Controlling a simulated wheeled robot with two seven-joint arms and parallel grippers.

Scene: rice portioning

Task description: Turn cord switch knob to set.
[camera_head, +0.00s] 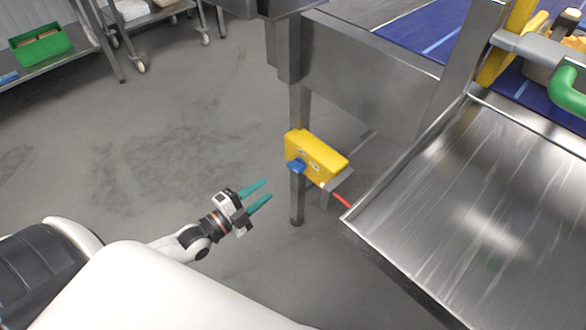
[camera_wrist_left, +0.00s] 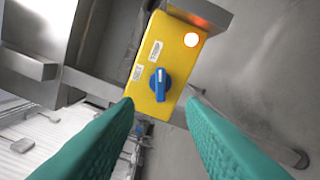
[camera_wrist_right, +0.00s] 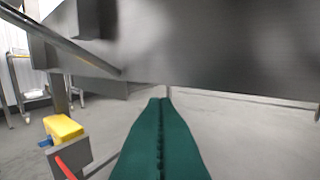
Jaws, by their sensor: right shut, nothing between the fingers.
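A yellow switch box (camera_head: 318,154) is mounted beside a metal table leg, with a blue knob (camera_head: 296,166) on its near left face. In the left wrist view the box (camera_wrist_left: 172,50) fills the upper middle, with the blue knob (camera_wrist_left: 160,84) and its white mark visible between my finger tips. My left gripper (camera_head: 262,193) is open and empty, to the left of the knob and apart from it. My right gripper (camera_wrist_right: 160,102) is shut and empty; in its view the yellow box (camera_wrist_right: 63,128) and part of the blue knob (camera_wrist_right: 45,142) show at the lower left.
A stainless steel tray (camera_head: 480,200) fills the right side. The steel table frame (camera_head: 365,75) and its leg (camera_head: 297,110) stand around the box. A red cord (camera_head: 341,200) runs beside the box. A cart shelf with a green bin (camera_head: 40,46) stands far left. The floor at left is clear.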

